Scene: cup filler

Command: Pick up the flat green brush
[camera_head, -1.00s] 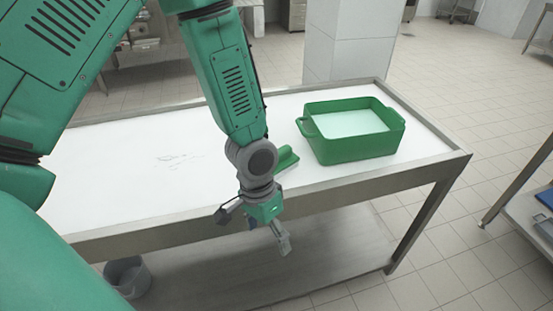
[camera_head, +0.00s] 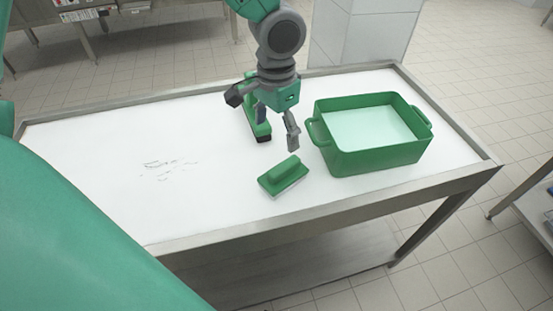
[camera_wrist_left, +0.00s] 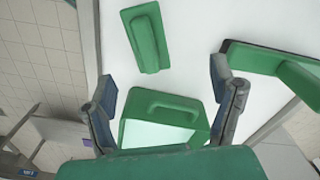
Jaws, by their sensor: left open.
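My right gripper is not in view.
The green bin (camera_head: 345,163) with pale contents stands to the right. Dark marks (camera_head: 165,167) lie on the left of the table (camera_head: 95,165), which is otherwise clear. A raised metal rim runs around it.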

